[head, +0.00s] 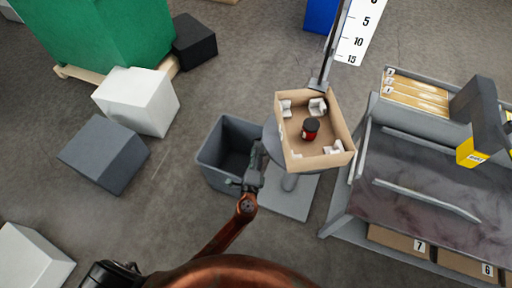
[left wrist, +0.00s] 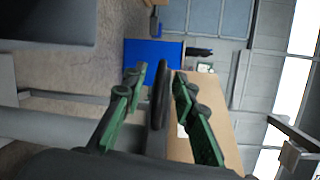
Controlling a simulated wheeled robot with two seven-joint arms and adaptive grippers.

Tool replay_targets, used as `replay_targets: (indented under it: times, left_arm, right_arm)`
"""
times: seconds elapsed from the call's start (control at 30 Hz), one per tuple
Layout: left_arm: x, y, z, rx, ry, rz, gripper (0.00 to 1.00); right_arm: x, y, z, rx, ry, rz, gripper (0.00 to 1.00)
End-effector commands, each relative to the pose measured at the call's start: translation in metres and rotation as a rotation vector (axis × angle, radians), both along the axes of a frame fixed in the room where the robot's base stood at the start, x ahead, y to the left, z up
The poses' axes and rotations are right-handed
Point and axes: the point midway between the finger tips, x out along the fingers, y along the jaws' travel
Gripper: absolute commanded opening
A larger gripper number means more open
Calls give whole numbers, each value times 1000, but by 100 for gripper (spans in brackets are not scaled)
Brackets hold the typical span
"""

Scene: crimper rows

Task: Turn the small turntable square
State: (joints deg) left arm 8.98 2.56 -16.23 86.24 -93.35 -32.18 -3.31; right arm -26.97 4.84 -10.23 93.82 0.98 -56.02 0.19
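The small turntable (head: 273,148) is a grey disc on a post, mostly hidden under an open cardboard box (head: 343,131). The box sits slightly turned and holds a red jar with a black lid (head: 311,128) and several white corner pieces. My left gripper (head: 260,153) is at the disc's left edge, beside the box. In the left wrist view, the disc's dark rim (left wrist: 160,92) shows edge-on between the green-padded fingers of my left gripper (left wrist: 157,100). The fingers are apart, with a gap visible on each side of the rim. My right gripper is not in view.
A dark open bin (head: 212,172) stands left of the turntable. A grey workbench (head: 440,175) with rails and boxes is close on the right. A tall post with a number scale (head: 358,35) is behind the box. White and grey blocks lie on the floor at left.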

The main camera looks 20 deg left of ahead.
Motion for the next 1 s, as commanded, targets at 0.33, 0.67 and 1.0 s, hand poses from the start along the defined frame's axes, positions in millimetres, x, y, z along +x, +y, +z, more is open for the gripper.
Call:
replay_targets:
  times: [0.33, 0.67, 1.0]
  left_arm:
    - [13, 3, -1, -1, 1, 0, 26]
    - [13, 3, -1, -2, 0, 0, 10]
    - [12, 3, -1, -1, 1, 0, 0]
  right_arm:
    - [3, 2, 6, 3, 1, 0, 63]
    - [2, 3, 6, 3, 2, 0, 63]
    - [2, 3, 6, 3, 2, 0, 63]
